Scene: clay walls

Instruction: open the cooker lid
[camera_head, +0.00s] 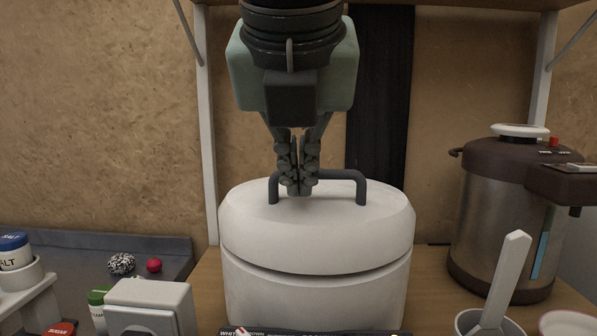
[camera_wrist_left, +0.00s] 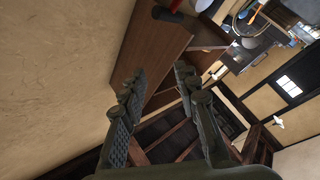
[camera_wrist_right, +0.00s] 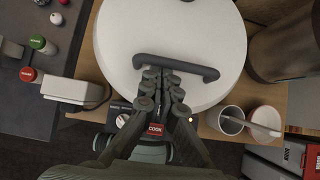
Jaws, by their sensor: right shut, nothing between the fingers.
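The white cooker (camera_head: 316,300) stands on the wooden counter, with its rounded white lid (camera_head: 330,228) on top and a dark seam between them. The lid carries a dark grey bar handle (camera_head: 345,175), which also shows in the right wrist view (camera_wrist_right: 200,70). My right gripper (camera_head: 298,190) points down over the lid, shut and empty. Its fingertips (camera_wrist_right: 161,74) are at the near side of the handle and hide part of it; I cannot tell whether they touch it. My left gripper (camera_wrist_left: 160,82) is open and empty, away from the cooker. A red COOK button (camera_wrist_right: 155,128) shows between the right fingers.
A metal urn with a brown top (camera_head: 500,225) stands right of the cooker. A grey cup with a white utensil (camera_head: 490,322) is at front right. A white appliance (camera_head: 150,305) and a salt shaker (camera_head: 14,252) are on the left. Shelf posts (camera_head: 203,130) rise behind.

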